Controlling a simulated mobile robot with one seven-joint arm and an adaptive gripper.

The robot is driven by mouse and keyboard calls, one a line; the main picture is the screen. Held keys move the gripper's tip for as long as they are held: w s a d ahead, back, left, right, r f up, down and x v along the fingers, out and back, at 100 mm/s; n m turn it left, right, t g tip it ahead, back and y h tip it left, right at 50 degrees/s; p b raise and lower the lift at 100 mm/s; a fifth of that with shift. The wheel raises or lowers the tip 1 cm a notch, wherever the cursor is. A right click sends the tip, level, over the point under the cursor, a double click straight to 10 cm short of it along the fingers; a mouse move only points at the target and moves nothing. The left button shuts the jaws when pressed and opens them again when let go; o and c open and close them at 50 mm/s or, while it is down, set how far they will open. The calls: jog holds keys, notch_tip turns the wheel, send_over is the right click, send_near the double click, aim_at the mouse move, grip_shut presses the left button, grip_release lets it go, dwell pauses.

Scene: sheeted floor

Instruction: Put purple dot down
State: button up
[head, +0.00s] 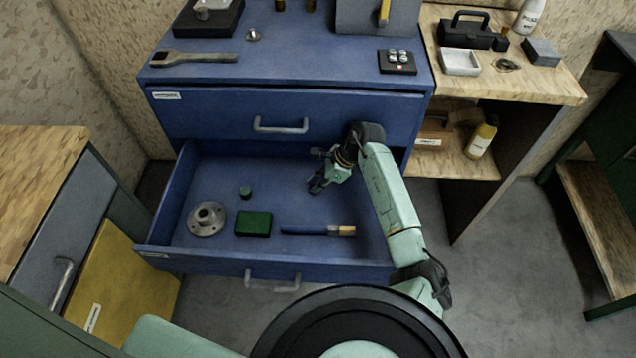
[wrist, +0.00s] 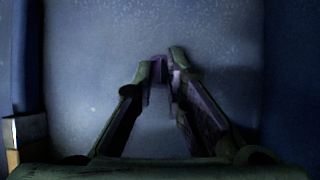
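My gripper (head: 318,186) is inside the open blue drawer (head: 165,208), over the bare right part of its floor. In the wrist view the gripper (wrist: 160,70) has its fingers drawn close together, with a small dark purple thing (wrist: 158,72) between the tips. It looks pinched there, but its shape is hard to make out in the shade. In the head view it cannot be told apart from the fingers. I cannot tell whether it touches the drawer floor.
In the drawer are a metal flange (head: 206,219), a green cylinder (head: 245,192), a green block (head: 253,223) and a blue-handled brush (head: 318,230). The drawer floor behind them is clear. A closed drawer (head: 285,115) sits above, under the cabinet top (head: 300,65).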

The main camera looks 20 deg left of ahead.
jog(key=shift+o, duration=1.2)
jog(key=shift+r, duration=0.15)
jog(key=shift+w+d+r, duration=0.1)
jog(key=shift+d+r, duration=0.05)
jog(key=shift+r, duration=0.05)
jog(key=b+v, duration=0.4)
jog(key=v, duration=0.7)
jog(key=shift+r, duration=0.25)
